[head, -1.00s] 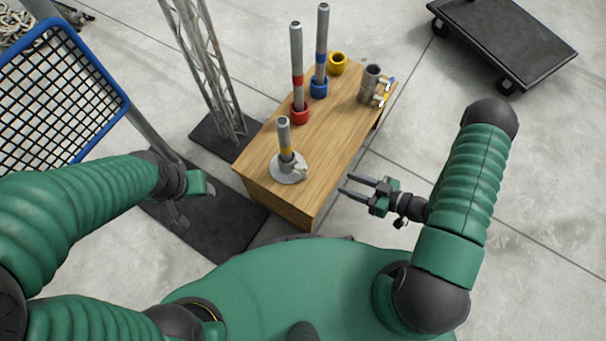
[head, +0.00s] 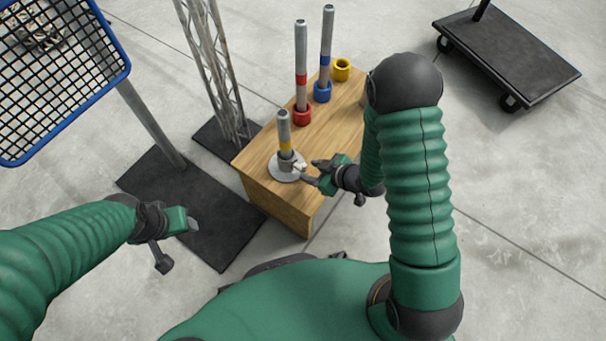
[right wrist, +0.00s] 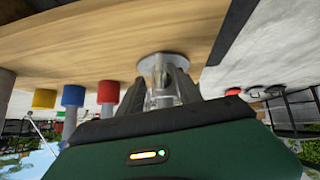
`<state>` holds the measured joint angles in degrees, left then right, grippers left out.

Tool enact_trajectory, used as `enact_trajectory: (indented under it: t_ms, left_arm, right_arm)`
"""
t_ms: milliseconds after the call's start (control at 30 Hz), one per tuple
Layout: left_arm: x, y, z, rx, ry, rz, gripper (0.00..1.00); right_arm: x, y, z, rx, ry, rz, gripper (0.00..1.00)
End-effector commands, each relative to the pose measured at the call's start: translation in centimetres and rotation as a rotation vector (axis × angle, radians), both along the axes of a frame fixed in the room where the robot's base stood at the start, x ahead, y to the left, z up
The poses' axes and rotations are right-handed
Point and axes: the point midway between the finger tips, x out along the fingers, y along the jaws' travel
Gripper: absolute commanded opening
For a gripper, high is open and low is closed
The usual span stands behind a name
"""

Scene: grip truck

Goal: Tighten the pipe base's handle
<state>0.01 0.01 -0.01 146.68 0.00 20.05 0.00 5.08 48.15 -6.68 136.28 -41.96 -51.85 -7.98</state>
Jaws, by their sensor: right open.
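The pipe base (head: 284,172) is a round grey flange at the near end of the wooden table, with a short grey pipe (head: 284,130) with a yellow band upright in it. Its small pale handle (head: 300,166) sticks out on the right side. My right gripper (head: 308,171) is open, with its fingers close beside the handle; I cannot tell whether they touch it. In the right wrist view, upside down, the pipe base (right wrist: 163,60) shows between the two dark fingers. My left gripper (head: 178,238) hangs at the left, away from the table; its jaw state is unclear.
On the wooden table (head: 330,140) stand a red-collared pipe (head: 302,75), a blue-collared pipe (head: 325,55) and a yellow ring (head: 342,69). A metal truss (head: 215,75) and a blue-framed mesh panel (head: 60,80) stand left. A black cart (head: 510,50) is at the back right.

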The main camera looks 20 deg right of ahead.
Motion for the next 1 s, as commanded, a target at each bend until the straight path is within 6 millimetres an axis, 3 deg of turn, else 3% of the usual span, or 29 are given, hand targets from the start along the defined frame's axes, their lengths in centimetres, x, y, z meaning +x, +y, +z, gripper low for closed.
enact_trajectory:
  t_ms: [33, 200, 567, 867, 1000]
  left_arm:
    - [0.0, 0.0, -1.3, 0.000, 0.000, 0.000, 0.56]
    - [0.0, 0.0, -2.5, 0.000, 0.000, 0.000, 0.56]
    - [0.0, 0.0, -2.6, 0.000, 0.000, 0.000, 0.56]
    - [0.0, 0.0, -2.6, 0.000, 0.000, 0.000, 0.56]
    - [0.0, 0.0, -2.6, 0.000, 0.000, 0.000, 0.56]
  right_arm:
    - [0.7, 0.5, -1.6, -0.001, 0.000, 0.005, 0.42]
    - [2.5, 1.6, -3.3, 0.000, -0.001, 0.003, 0.42]
    - [3.1, 1.9, -3.5, 0.001, 0.000, 0.001, 0.42]
    - [3.1, 1.9, -3.5, 0.001, 0.000, 0.001, 0.03]
    - [3.1, 1.9, -3.5, 0.001, 0.000, 0.001, 0.00]
